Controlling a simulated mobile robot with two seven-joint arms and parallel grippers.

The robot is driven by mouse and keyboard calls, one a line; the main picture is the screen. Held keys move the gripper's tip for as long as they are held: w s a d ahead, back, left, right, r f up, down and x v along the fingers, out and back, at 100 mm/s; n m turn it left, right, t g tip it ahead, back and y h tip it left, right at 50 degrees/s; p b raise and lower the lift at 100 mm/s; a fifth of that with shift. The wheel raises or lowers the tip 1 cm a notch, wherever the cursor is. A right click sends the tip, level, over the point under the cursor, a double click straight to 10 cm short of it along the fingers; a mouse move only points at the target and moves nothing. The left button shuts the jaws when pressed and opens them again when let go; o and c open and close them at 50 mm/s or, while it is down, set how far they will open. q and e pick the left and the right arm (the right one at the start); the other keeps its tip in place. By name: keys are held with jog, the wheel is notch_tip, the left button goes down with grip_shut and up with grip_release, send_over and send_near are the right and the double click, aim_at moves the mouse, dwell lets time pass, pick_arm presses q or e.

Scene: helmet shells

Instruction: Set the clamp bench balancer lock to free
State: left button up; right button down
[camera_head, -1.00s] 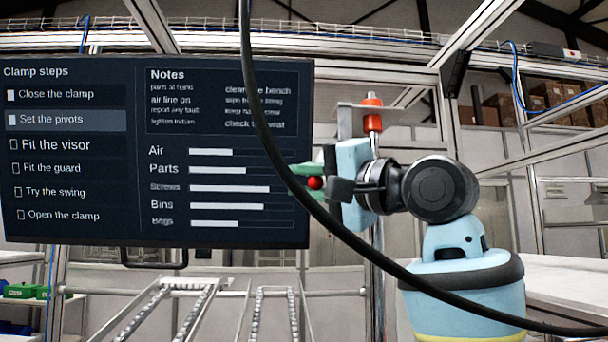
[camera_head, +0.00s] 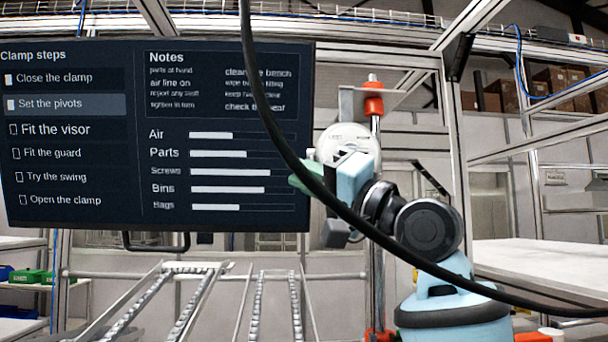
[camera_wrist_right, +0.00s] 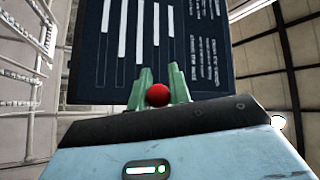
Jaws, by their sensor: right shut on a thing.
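The balancer appears to be the white round housing (camera_head: 343,138) on a bracket by the upright post, partly hidden by my right gripper (camera_head: 306,177). In the right wrist view, a red ball knob (camera_wrist_right: 158,95) sits between the green fingers of my right gripper (camera_wrist_right: 158,88), which is shut on it. In the head view the knob is hidden, and a black cable crosses close to the fingers. I cannot read any lock marking or tell the lock's setting. My left gripper is out of view.
A dark screen (camera_head: 155,135) listing clamp steps stands left of the gripper, with "Set the pivots" highlighted. A black cable (camera_head: 268,120) hangs across the view. A red collar (camera_head: 373,99) is on the post. Roller rails (camera_head: 275,300) stand below, and a white table (camera_head: 540,260) is at right.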

jog(key=c, duration=1.3)
grip_release()
jog(key=v, duration=0.7)
jog(key=shift+s+d+f, duration=0.2)
jog(key=shift+d+f, duration=0.05)
jog(key=shift+d, duration=0.05)
